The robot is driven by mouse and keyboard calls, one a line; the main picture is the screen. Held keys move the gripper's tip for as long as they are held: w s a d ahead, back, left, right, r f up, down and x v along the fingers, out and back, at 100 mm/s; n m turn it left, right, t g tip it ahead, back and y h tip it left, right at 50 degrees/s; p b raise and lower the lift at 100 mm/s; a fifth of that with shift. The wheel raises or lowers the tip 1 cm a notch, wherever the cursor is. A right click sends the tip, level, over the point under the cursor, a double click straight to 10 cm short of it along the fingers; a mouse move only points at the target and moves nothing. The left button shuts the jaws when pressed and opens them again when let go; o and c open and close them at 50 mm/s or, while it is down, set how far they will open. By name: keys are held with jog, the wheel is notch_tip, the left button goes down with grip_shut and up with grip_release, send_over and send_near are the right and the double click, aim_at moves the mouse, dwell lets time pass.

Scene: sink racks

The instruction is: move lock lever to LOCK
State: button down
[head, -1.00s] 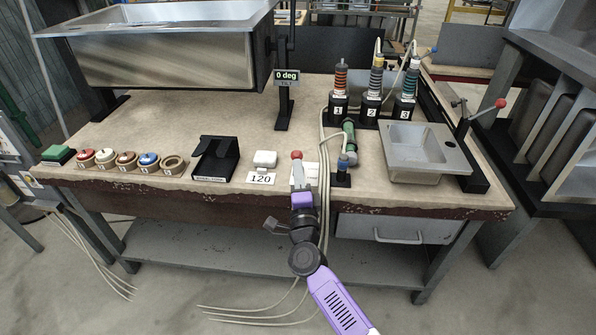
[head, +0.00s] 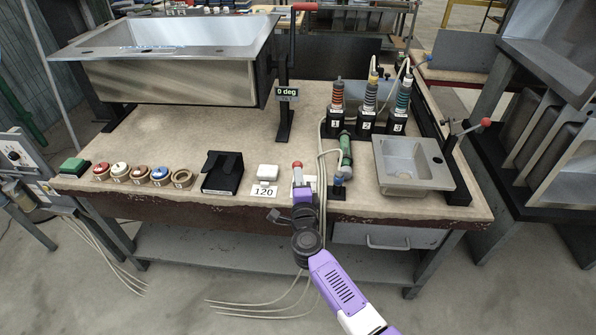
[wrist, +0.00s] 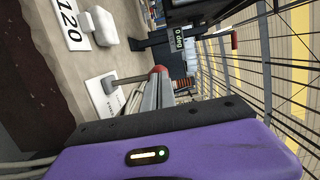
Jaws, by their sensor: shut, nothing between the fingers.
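The lock lever is a thin grey rod with a red knob (head: 297,164). It stands on a white label plate (head: 309,181) near the bench's front edge. In the wrist view the rod (wrist: 128,79) runs from the plate (wrist: 104,94) to the red knob (wrist: 158,70), just beyond my fingertips. The printing on the plate is too small to read surely. My gripper (head: 299,178) is shut and empty, with its fingertips at the knob; I cannot tell whether they touch it. My gripper hides most of the lever in the head view.
A white block (head: 267,172) with a 120 card and a black holder (head: 222,173) stand left of the lever. A grey basin (head: 411,166) is farther right; the large steel sink (head: 170,80) is behind.

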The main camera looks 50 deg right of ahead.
aim_at(299, 165)
jog(key=shift+w+d+r+p, duration=0.55)
jog(key=shift+d+p, duration=0.2)
jog(key=shift+p, duration=0.35)
jog(key=shift+w+d+r, duration=0.2)
jog(key=shift+w+d, duration=0.35)
jog(key=shift+d, duration=0.1)
jog(key=shift+s+d+b+x, duration=0.1)
jog(key=shift+d+b+x, duration=0.1)
jog(key=shift+x, duration=0.7)
jog(key=shift+s+d+b+x, duration=0.1)
jog(key=shift+s+b+x, duration=0.05)
jog(key=shift+x, duration=0.75)
jog(key=shift+r, duration=0.15)
